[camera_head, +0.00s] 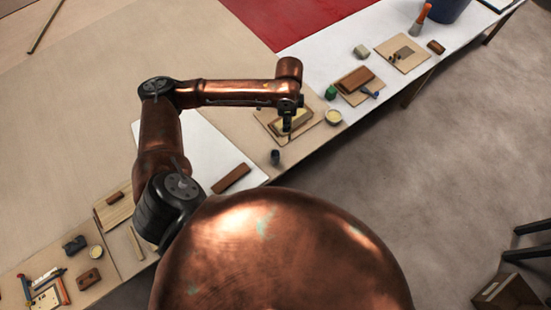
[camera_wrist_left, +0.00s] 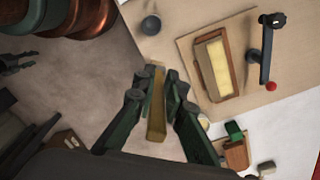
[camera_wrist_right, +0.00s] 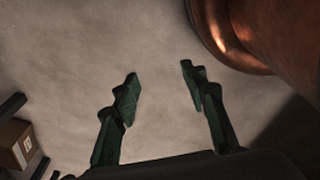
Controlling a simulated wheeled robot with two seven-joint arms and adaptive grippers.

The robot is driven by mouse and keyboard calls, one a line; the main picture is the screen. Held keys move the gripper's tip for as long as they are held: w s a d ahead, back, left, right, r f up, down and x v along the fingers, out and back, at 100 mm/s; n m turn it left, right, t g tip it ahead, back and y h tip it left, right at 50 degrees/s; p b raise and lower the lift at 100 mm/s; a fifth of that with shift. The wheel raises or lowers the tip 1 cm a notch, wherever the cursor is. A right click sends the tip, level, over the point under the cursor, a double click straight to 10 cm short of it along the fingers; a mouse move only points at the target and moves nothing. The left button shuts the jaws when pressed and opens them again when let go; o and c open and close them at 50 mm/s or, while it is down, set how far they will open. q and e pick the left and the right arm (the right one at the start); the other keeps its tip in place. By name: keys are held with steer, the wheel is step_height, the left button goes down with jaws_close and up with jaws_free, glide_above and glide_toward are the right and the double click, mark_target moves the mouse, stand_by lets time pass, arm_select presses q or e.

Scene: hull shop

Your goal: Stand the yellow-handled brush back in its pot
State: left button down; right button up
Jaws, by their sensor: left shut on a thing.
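My left gripper (camera_head: 287,126) is over the bench edge, near a board with a yellow-faced block. In the left wrist view, my left gripper (camera_wrist_left: 156,92) is shut on the yellow-handled brush (camera_wrist_left: 156,124). A small dark round pot (camera_head: 275,157) stands on the bench near the edge, apart from the gripper. The pot also shows at the top of the left wrist view (camera_wrist_left: 151,25), with no brush visible in it. My right gripper (camera_wrist_right: 156,88) is open and empty above the floor.
The wood-framed yellow block (camera_wrist_left: 217,66) and a dark tool with a red knob (camera_wrist_left: 266,55) sit near the pot. A cream tin (camera_head: 333,117) and green block (camera_head: 330,92) lie right. A brown block (camera_head: 231,178) lies left.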

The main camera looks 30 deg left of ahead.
arm_select(q)
steer(key=s+a+f+m+p, duration=0.1)
steer(key=s+f+m, duration=0.1)
steer(key=f+m, duration=0.3)
steer(key=s+a+f+m+p, duration=0.1)
steer(key=a+f+m+p, duration=0.1)
steer(key=f+m, duration=0.3)
step_height(320, 180, down, 4)
steer(key=shift+s+a+r, duration=0.15)
steer(key=shift+s+r, duration=0.05)
steer(key=shift+s, duration=0.15)
arm_select(e)
steer(key=shift+g, duration=0.3)
steer(key=s+r, duration=0.3)
steer(key=r, duration=0.1)
steer(key=shift+s, duration=0.2)
arm_select(q)
steer(key=shift+f, duration=0.15)
arm_select(e)
steer(key=shift+w, duration=0.1)
arm_select(q)
steer(key=c, duration=2)
jaws_free()
arm_select(e)
steer(key=shift+w, duration=0.15)
